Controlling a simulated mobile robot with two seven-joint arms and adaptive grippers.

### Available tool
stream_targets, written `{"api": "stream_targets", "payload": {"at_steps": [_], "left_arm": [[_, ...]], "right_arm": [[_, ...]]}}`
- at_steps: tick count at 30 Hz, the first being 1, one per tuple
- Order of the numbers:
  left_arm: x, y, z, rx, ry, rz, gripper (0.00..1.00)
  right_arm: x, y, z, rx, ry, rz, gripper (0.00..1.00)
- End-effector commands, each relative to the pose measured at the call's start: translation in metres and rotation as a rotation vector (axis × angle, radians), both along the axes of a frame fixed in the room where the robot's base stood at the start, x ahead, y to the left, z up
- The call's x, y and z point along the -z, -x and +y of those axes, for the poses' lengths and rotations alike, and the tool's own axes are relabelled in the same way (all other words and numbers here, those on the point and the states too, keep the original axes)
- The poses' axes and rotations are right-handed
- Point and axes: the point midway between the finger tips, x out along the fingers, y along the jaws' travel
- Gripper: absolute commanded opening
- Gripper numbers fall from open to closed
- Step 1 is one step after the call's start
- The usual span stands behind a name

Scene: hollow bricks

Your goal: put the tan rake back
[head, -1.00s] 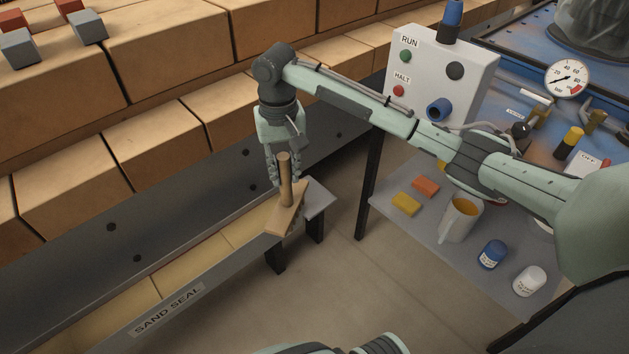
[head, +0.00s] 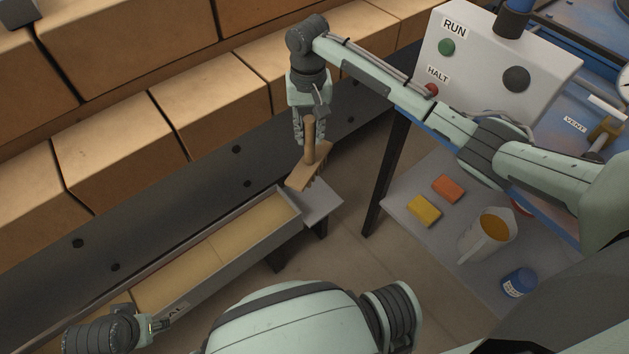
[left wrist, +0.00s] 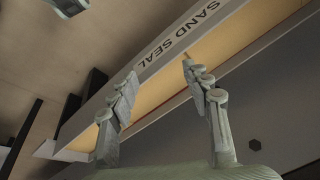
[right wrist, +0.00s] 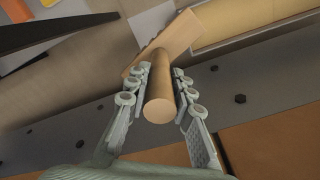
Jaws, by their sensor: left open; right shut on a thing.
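The tan rake (head: 310,165) has an upright round handle and a toothed wooden head. My right gripper (head: 308,125) is shut on the handle and holds the rake over the grey end plate (head: 322,203) of the sand seal trough (head: 205,280). In the right wrist view the handle (right wrist: 159,98) sits between both fingers, with the head beyond it. I cannot tell whether the head touches the plate. My left gripper (left wrist: 155,90) is open and empty above the trough, near its label. In the head view the left gripper (head: 160,325) is at the trough's near end, partly out of clear sight.
Stacked bricks (head: 205,110) rise behind the dark perforated rail (head: 150,225). To the right, a lower shelf (head: 400,210) holds a yellow block (head: 424,211), an orange block (head: 447,188), a jug (head: 485,238) and a blue jar (head: 519,282). A control box (head: 490,60) stands above.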

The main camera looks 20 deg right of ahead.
Motion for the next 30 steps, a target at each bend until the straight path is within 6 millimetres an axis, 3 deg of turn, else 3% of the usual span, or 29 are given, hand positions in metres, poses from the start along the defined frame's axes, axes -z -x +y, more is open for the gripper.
{"api": "stream_targets", "payload": {"at_steps": [9, 16, 21, 30], "left_arm": [[-0.011, 0.004, 0.001, 0.0, -0.009, 0.003, 0.49], [-0.02, 0.002, 0.002, 0.003, -0.017, -0.005, 0.49], [-0.026, 0.004, 0.002, 0.003, -0.02, -0.008, 0.49], [-0.034, 0.007, 0.001, 0.003, -0.02, -0.01, 0.49]], "right_arm": [[0.054, 0.001, 0.0, 0.0, 0.0, 0.001, 0.0], [0.073, 0.001, 0.0, 0.0, 0.001, 0.001, 0.0], [0.097, 0.001, 0.0, 0.001, 0.001, 0.001, 0.0], [0.1, 0.0, 0.0, 0.0, 0.0, -0.001, 0.0]]}}
